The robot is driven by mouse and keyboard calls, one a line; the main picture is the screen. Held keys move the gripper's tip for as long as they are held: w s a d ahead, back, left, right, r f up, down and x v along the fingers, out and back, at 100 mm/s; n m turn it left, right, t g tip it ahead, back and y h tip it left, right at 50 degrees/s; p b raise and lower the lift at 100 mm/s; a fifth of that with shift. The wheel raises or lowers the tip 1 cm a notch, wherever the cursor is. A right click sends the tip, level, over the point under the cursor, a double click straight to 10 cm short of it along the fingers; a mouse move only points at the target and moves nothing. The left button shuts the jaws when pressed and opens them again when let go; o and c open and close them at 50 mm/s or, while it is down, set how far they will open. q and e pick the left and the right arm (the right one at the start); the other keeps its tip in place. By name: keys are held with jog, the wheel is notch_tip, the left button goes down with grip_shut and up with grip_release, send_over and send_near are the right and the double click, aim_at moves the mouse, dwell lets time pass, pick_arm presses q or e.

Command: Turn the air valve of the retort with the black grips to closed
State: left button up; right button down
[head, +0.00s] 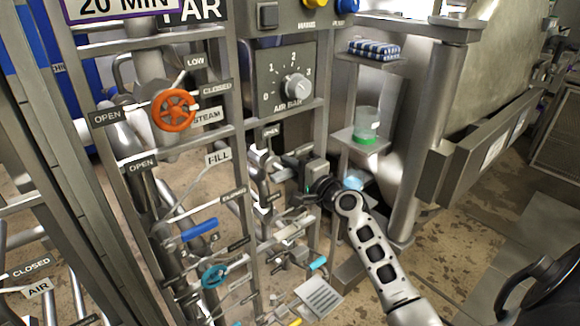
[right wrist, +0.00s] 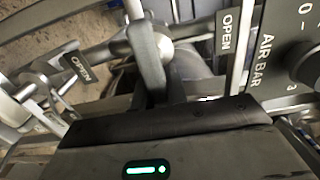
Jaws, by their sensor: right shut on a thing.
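My right gripper (head: 286,173) reaches into the pipe rack below the AIR BAR dial (head: 296,87). It is shut on the handle of a metal valve (head: 262,161), which its fingers largely hide. An OPEN tag (right wrist: 228,32) is close by. The valve's name tag is not readable, and I cannot tell its exact angle. My left gripper is not in view.
An orange STEAM handwheel (head: 174,110) is at upper left. A blue lever (head: 199,230) and teal handwheel (head: 214,275) sit lower down. A shelf with a green-based jar (head: 366,124) stands right of my gripper.

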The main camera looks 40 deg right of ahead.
jog(key=c, duration=1.4)
grip_release()
jog(key=s+d+b, duration=0.1)
jog(key=s+b, duration=0.1)
jog(key=s, duration=1.4)
jog(key=shift+d+b, duration=0.15)
jog(key=shift+b, duration=0.15)
jog(key=shift+f, duration=0.1)
